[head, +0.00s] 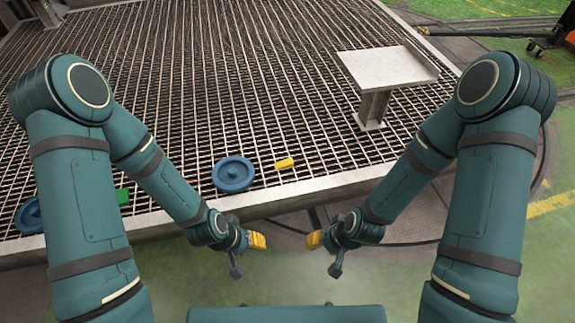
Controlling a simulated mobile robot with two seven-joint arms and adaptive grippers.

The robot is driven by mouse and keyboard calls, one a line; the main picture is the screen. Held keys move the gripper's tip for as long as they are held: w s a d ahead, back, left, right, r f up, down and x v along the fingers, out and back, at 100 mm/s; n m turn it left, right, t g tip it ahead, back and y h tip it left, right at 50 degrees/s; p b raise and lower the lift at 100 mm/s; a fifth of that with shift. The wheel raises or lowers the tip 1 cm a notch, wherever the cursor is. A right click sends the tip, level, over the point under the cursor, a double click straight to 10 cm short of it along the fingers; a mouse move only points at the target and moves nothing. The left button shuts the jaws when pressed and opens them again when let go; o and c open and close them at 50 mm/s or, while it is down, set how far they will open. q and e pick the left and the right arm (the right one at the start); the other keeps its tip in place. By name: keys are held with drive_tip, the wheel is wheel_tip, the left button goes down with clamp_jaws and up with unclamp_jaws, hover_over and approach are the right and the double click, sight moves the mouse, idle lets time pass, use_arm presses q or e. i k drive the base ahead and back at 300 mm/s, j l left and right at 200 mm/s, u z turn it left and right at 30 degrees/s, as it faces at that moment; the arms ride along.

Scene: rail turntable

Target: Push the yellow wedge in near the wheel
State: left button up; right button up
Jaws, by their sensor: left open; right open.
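The yellow wedge (284,163) lies on the metal grating, just to the right of a blue wheel (233,174), with a small gap between them. The wheel lies flat near the front edge of the grating. My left gripper (257,241) is open and empty, in front of the grating's edge and nearer to me than the wheel. My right gripper (314,240) is open and empty, also in front of the edge, to the right of the left one. Neither gripper touches the wedge or the wheel.
A second blue wheel (29,216) and a green block (122,196) lie at the left, partly hidden by my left arm. A grey metal stand (387,68) rises from the grating at the right. The grating behind the wedge is clear. Its metal front rim (330,183) borders the green floor.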

sight(289, 163)
drive_tip(key=i+l+u, duration=1)
drive_tip(key=l, duration=0.45)
